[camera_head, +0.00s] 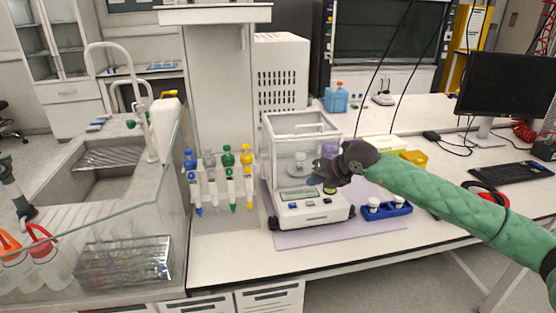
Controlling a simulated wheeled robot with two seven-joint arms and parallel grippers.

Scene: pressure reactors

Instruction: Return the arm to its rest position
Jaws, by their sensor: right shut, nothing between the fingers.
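My right arm, in a green sleeve, comes in from the right edge. My right gripper (326,172) is dark, small in the view and shut, with nothing seen between its fingers. It is in front of the right side of a white analytical balance (313,212) with a clear glass draft shield. A small white container (300,160) shows inside the shield. A small dark round item with a yellowish band (330,187) shows just below the gripper; whether they touch is unclear. My left gripper is not in view.
A blue rack (386,211) with small white-capped jars stands right of the balance. Several coloured pipettes (229,180) hang at its left. A monitor (507,84) and keyboard (506,174) are at the right. A sink (105,152) lies left. The bench's front right is clear.

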